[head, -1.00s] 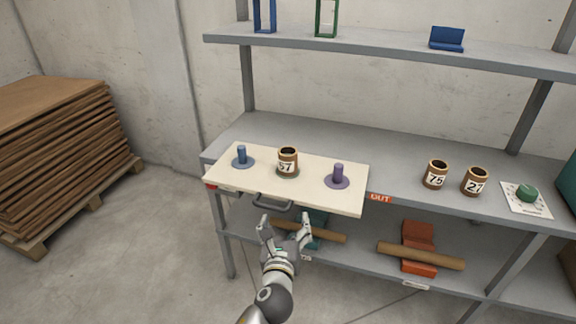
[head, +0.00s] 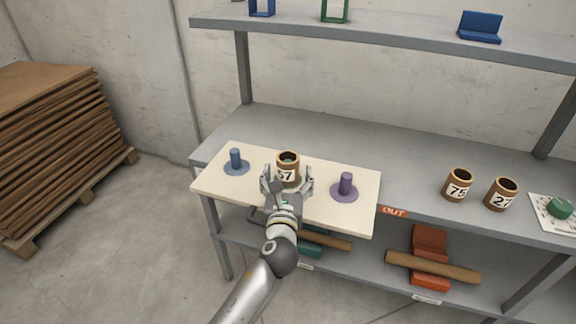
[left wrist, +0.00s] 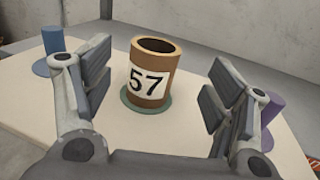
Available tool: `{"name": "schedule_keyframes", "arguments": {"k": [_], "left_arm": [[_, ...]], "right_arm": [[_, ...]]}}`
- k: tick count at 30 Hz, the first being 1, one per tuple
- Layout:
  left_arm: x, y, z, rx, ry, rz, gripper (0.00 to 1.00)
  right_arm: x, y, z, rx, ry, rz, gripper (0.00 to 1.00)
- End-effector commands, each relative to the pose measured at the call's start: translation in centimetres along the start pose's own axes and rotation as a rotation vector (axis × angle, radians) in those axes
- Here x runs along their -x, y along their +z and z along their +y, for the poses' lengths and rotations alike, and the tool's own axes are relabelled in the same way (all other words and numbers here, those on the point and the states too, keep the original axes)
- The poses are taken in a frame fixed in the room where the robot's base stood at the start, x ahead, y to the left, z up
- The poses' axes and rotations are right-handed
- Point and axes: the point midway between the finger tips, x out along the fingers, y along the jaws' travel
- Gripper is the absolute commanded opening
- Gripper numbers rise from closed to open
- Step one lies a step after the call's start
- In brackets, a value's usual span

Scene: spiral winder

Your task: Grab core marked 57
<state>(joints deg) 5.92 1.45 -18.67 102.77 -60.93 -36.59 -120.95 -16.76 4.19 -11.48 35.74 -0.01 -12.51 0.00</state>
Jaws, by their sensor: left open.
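The brown core marked 57 (head: 288,161) stands upright on the cream board (head: 330,208), between a blue peg and a purple peg. In the left wrist view the core (left wrist: 152,74) shows its white 57 label and stands on a green round base (left wrist: 146,106). My left gripper (head: 287,180) is open at the near side of the core. In the left wrist view its fingers (left wrist: 155,92) are spread to either side, with a gap between each finger and the core. My right gripper is in neither view.
The blue peg (head: 236,160) and purple peg (head: 345,186) stand on round bases on the board. Cores marked 75 (head: 457,185) and 27 (head: 501,194) stand on the shelf at right. An upper shelf (head: 400,34) runs above. A wood stack (head: 60,150) is at left.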

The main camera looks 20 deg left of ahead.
Motion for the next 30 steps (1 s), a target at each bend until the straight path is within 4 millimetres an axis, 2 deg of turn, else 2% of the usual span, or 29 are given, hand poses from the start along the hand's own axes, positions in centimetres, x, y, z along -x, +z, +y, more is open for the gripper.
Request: {"name": "schedule_keyframes", "arguments": {"k": [3, 6, 18, 27, 28, 30], "left_arm": [[-1.6, 0.0, 0.0, 0.001, 0.001, 0.000, 0.78], [-2.2, -0.1, 0.0, 0.001, 0.000, 0.001, 0.78], [-7.0, -0.9, 0.5, 0.001, 0.001, 0.000, 0.78], [-7.5, -0.9, 0.5, 0.001, 0.000, 0.001, 0.78], [-7.5, -0.9, 0.5, 0.001, 0.000, 0.001, 0.77], [-7.4, -0.9, 0.5, 0.001, 0.000, 0.001, 0.68]], "right_arm": [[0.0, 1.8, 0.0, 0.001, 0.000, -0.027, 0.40], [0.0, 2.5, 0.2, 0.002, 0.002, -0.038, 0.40], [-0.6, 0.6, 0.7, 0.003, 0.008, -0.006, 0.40], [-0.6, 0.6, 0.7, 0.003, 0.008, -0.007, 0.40], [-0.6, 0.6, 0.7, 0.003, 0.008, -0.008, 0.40], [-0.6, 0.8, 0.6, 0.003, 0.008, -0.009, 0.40]]}}
